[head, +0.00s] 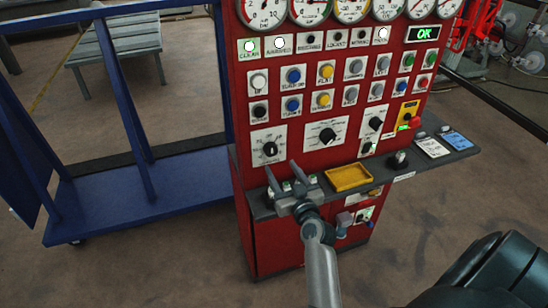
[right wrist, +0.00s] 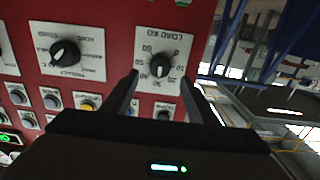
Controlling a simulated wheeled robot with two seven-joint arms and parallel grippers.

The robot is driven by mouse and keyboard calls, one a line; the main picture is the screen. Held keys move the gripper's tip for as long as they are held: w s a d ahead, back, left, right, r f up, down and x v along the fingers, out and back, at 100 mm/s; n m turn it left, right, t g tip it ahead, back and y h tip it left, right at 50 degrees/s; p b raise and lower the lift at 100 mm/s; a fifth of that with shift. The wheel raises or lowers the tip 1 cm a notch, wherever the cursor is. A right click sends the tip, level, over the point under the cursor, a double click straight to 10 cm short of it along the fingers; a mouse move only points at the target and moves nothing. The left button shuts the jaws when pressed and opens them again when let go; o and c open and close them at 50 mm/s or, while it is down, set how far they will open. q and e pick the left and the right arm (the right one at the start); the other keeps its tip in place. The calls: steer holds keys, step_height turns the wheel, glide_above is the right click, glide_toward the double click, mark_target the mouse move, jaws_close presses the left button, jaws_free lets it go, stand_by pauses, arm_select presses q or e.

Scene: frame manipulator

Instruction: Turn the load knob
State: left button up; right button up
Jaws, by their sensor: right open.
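The load knob (head: 270,149) is a black dial on a white scale plate, low on the left of the red panel. In the right wrist view the load knob (right wrist: 160,66), marked LOAD KG, shows upside down between and beyond my fingertips. My right gripper (head: 282,171) is open and empty, just below and in front of the knob in the head view. Its two dark fingers (right wrist: 160,83) point at the panel and appear apart from the knob. My left gripper is out of view.
A second black knob (head: 327,135) sits just right of the load knob. A grey shelf (head: 405,172) with a yellow tray (head: 348,178) juts out below. Several buttons (head: 293,75) and gauges lie above. A blue frame (head: 150,185) stands left.

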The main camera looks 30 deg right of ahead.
mark_target(272, 153)
steer(key=b+x, duration=0.1)
steer(key=x, duration=0.6)
steer(key=shift+w, duration=0.25)
steer(key=shift+c, duration=0.5)
steer(key=c, duration=1)
